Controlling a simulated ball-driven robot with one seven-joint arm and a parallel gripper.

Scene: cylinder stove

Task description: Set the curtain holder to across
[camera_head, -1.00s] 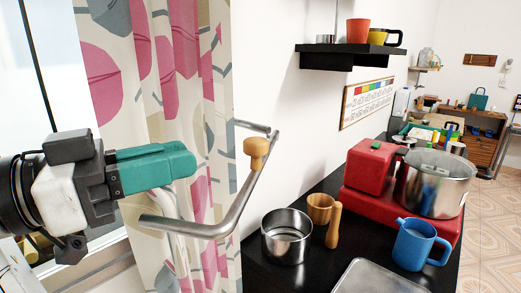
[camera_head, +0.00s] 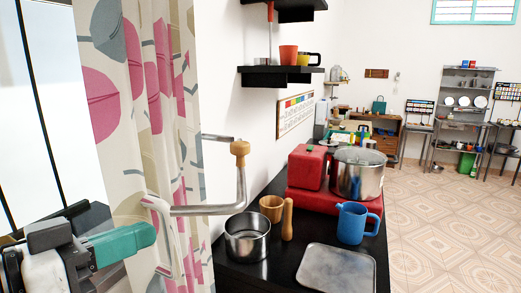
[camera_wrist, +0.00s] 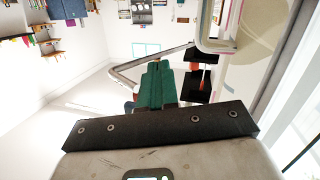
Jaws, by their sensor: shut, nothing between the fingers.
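The curtain holder (camera_head: 205,210) is a bent metal rod with a wooden knob (camera_head: 240,148) at its upper corner. It stands out in front of the patterned curtain (camera_head: 130,110), with a pale looped bar (camera_head: 168,245) at its left end. My gripper (camera_head: 154,232) has teal fingers pressed together and empty. It is at the lower left, its tip beside the looped bar; I cannot tell if they touch. In the wrist view the shut fingers (camera_wrist: 157,68) point toward the rod (camera_wrist: 140,64). The knob is not clear there.
A black counter (camera_head: 235,275) right of the curtain holds a steel pot (camera_head: 247,240), a wooden mortar (camera_head: 271,207), a blue jug (camera_head: 352,224) and a metal tray (camera_head: 335,272). A black shelf (camera_head: 275,76) hangs above. Tiled floor (camera_head: 440,230) lies free at right.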

